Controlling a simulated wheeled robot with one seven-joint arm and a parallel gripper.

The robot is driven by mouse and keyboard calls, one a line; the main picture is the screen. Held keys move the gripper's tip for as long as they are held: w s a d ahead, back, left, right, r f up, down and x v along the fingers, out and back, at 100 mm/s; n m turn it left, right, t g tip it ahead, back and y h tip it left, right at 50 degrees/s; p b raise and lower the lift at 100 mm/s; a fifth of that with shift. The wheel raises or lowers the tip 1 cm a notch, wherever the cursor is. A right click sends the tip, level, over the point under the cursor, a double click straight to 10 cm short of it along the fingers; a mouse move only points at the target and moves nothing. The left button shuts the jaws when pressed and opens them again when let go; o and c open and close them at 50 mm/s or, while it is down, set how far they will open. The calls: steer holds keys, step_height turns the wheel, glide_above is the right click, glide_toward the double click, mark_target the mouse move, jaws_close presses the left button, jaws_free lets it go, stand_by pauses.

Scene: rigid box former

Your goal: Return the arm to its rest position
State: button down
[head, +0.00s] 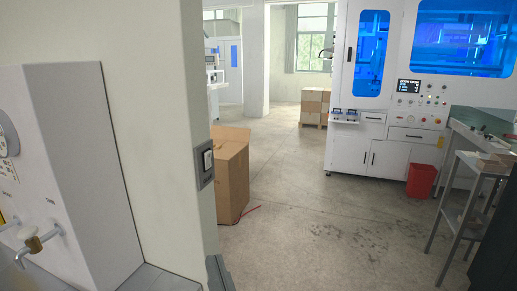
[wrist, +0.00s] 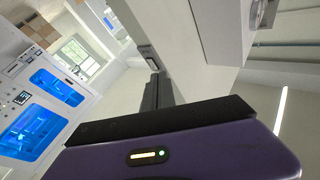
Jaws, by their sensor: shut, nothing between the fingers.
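My gripper (wrist: 156,78) shows in the wrist view as dark fingers rising from a black bar on a purple housing with a small yellow and green light. The fingers are together, with nothing between them. They point toward the pale wall and corner behind, apparently clear of them.
In the head view a pale pillar (head: 160,120) with a switch (head: 205,165) and a white cabinet (head: 62,170) stand close on the left. A cardboard box (head: 232,175) sits beyond. A machine (head: 343,150), red bin (head: 421,181) and bench (head: 470,128) are right. The middle floor is clear.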

steer(key=s+d+f+g+h, duration=0.1)
steer(key=s+d+f+h, duration=0.1)
steer(key=s+d+f, duration=0.4)
steer(key=s+d+f+m+g+h, duration=0.1)
steer(key=s+d+f+g+h, duration=0.1)
steer(key=s+d+f, duration=0.4)
steer(key=s+d+f+g+h, duration=0.1)
steer(key=s+d+f+h, duration=0.3)
steer(key=s+d, duration=1)
steer(key=s+f, duration=0.3)
steer(key=s, duration=0.3)
steer(key=shift+d+m+g, duration=0.25)
steer(key=shift+m+g, duration=0.05)
steer(key=shift+g, duration=0.1)
